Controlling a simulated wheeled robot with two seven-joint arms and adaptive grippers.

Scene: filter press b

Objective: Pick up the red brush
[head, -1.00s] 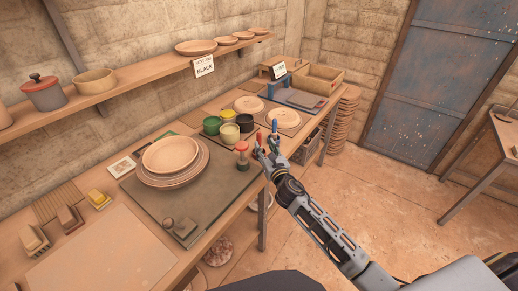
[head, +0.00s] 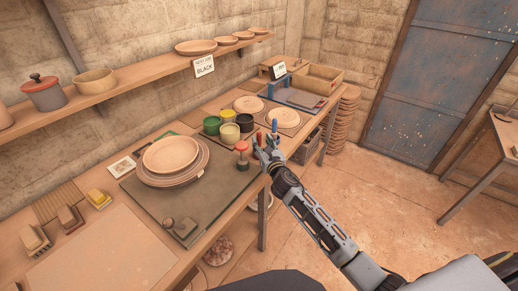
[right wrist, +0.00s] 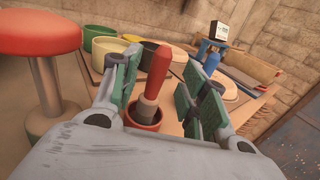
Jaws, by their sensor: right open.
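The red brush stands upright, its rounded red handle (right wrist: 156,68) above a grey lower part inside a small red pot (right wrist: 144,116). In the head view its red handle (head: 259,138) shows just above my right gripper (head: 268,150). In the right wrist view my right gripper (right wrist: 160,85) is open, with the green-padded fingers on either side of the handle. The handle looks nearer the left finger; I cannot tell whether they touch. The pot is largely hidden by the gripper in the head view. My left gripper is not in view.
A red-topped stand (head: 241,155) is close on the left. A blue handle (head: 274,126) rises beside the gripper. Coloured bowls (head: 229,133) sit behind, and stacked plates (head: 170,158) lie left on the dark board (head: 225,190). Open floor lies right of the bench.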

